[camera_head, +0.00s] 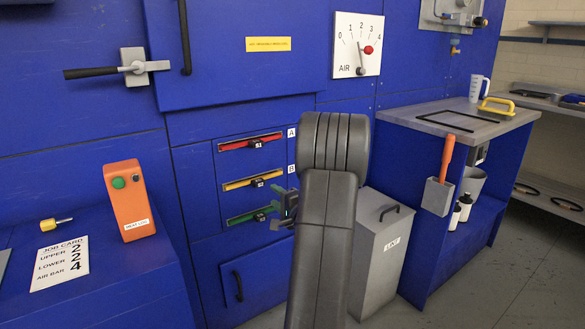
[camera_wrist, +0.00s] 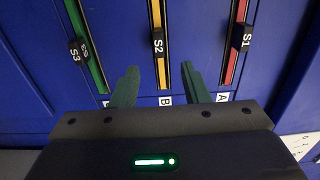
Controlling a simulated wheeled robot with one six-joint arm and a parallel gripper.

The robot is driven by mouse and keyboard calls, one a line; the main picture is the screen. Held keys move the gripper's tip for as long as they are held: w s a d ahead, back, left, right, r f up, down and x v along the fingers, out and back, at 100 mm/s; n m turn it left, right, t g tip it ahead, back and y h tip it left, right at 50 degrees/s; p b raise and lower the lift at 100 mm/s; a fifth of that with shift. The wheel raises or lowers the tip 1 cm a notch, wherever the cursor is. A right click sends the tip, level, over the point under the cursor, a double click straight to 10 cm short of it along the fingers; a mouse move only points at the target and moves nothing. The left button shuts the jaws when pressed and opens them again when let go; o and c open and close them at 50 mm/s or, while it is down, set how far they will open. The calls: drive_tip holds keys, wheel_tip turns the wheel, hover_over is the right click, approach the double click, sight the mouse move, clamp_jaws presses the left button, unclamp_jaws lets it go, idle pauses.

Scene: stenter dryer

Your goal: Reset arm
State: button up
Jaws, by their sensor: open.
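My gripper (camera_head: 285,209) is at the slider panel on the blue machine, in front of the right part of the green slot. Part of it is hidden behind my arm in the head view. In the wrist view my gripper (camera_wrist: 160,88) has its two dark green fingers apart, with nothing between them; the yellow slot shows behind the gap. In the wrist view S3 (camera_wrist: 78,50), S2 (camera_wrist: 158,45) and S1 (camera_wrist: 243,38) are clear of the fingers.
An orange button box (camera_head: 129,200) and a job card (camera_head: 61,263) are on the blue ledge at left. A grey bin (camera_head: 379,250) stands close to the right of my arm. A workbench (camera_head: 459,118) with a jug stands further right. Floor is open at lower right.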

sight(260, 184)
drive_tip(key=b+x, duration=0.1)
drive_tip(key=x, duration=1.1)
drive_tip(key=shift+w+a, duration=0.1)
drive_tip(key=shift+s+d, duration=0.25)
drive_tip(key=p+v, duration=0.2)
drive_tip(key=v, duration=1.1)
drive_tip(key=b+x, duration=0.2)
drive_tip(key=x, duration=1.1)
drive_tip(key=shift+w+a, duration=0.25)
drive_tip(key=shift+a, duration=0.05)
drive_tip(key=p+v, duration=0.1)
drive_tip(key=v, duration=0.4)
drive_tip(key=shift+v, duration=0.75)
drive_tip(key=shift+s, duration=0.1)
